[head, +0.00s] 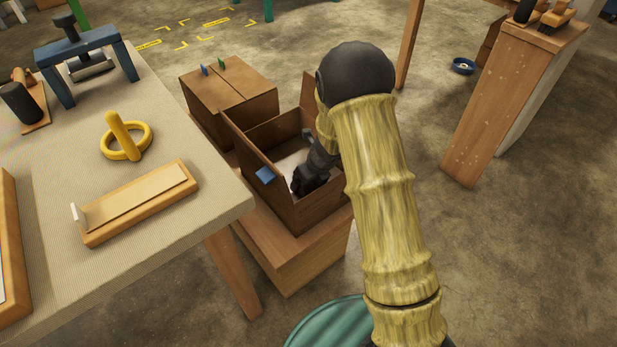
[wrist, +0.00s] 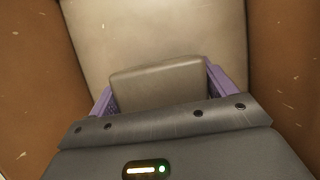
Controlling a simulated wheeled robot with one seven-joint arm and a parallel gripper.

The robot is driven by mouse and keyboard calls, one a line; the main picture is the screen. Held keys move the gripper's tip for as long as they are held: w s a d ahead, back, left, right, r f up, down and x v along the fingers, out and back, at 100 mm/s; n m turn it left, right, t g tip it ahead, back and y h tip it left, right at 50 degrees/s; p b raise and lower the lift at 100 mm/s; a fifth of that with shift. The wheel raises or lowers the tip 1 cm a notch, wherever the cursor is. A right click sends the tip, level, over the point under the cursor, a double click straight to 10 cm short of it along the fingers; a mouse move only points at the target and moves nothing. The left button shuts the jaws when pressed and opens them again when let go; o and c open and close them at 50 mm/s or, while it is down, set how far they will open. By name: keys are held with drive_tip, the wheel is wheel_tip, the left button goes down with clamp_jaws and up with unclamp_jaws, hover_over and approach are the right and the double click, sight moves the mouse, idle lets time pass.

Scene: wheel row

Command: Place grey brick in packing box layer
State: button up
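The packing box (head: 262,187) is an open brown box with raised flaps and a pale floor, right of the table. My gripper (head: 299,184) reaches down inside it, partly hidden by the box wall. In the wrist view, the grey brick (wrist: 158,85) sits between the purple fingers of my gripper (wrist: 160,90), which appear closed against its two sides. The pale box floor (wrist: 150,30) shows beyond the brick, with brown walls left and right. I cannot tell whether the brick touches the floor. The brick is not visible in the head view.
A closed brown box (head: 228,88) with blue and green tags stands behind. Both boxes rest on a wooden platform (head: 290,255). The table (head: 60,250) at left holds a yellow ring with a peg (head: 125,137) and a wooden tray (head: 137,200). A wooden bench (head: 505,95) stands right.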

drive_tip(key=shift+o, duration=1.3)
drive_tip(key=shift+r, duration=0.25)
drive_tip(key=p+v, duration=0.6)
drive_tip(key=v, duration=0.6)
drive_tip(key=shift+f, duration=0.1)
